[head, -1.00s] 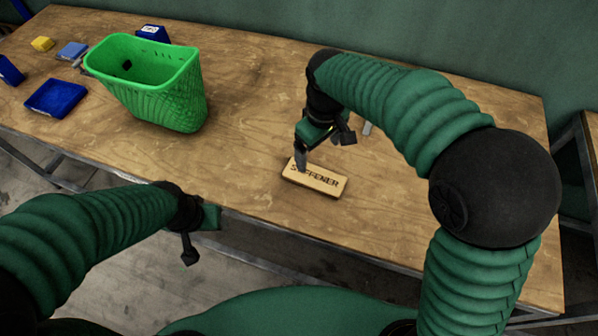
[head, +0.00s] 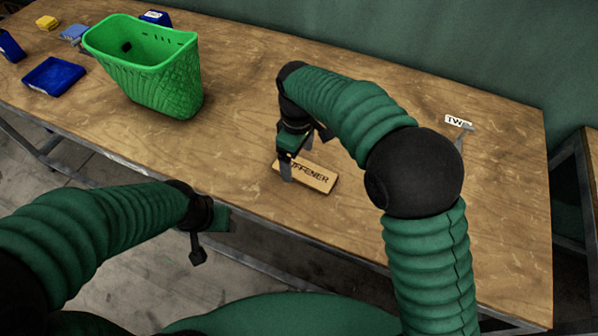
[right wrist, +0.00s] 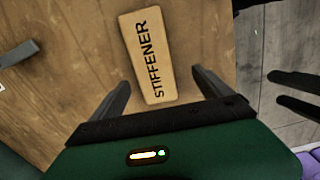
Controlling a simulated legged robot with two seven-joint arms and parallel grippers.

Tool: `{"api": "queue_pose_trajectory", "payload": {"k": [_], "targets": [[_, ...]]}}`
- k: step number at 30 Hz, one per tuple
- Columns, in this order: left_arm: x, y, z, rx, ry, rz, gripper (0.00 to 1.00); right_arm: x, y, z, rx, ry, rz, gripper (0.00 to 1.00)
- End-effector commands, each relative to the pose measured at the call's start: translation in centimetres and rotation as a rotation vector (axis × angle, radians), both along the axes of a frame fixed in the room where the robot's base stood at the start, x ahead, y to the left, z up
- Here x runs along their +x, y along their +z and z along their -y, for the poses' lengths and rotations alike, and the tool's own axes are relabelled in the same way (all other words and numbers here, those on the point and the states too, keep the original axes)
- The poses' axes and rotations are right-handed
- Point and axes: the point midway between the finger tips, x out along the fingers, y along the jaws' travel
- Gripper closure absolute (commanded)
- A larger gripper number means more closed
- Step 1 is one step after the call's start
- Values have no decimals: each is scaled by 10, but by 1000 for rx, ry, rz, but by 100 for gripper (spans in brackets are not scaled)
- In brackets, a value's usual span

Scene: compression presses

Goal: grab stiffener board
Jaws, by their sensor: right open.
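The stiffener board (head: 316,180) is a small light-wood block with dark "STIFFENER" lettering, lying flat on the wooden table. My right gripper (head: 296,172) is over its left end in the head view and covers the first letters. In the right wrist view the board (right wrist: 148,55) lies ahead of and between the two open fingers of my right gripper (right wrist: 160,92), with no finger closed on it. My left gripper (head: 205,235) hangs off the table's front edge, away from the board; its jaw state is unclear.
A green basket (head: 150,75) stands on the table (head: 240,110) at left. Blue trays (head: 53,76) and a yellow block (head: 47,22) lie farther left. A white "TWP" label (head: 458,122) is at right. The table around the board is clear.

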Motion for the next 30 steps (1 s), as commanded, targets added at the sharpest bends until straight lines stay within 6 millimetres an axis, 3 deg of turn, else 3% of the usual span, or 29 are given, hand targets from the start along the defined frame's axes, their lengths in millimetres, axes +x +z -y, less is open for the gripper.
{"api": "queue_pose_trajectory", "payload": {"k": [7,15,30], "targets": [[0,-5,1,0,-2,0,43,4,-43,8,2,-2,-4,11],[0,-5,1,0,-2,0,43,3,-47,3,-3,-2,-1,12],[0,-5,1,0,-1,0,43,4,-47,7,0,-3,-2,78]]}}
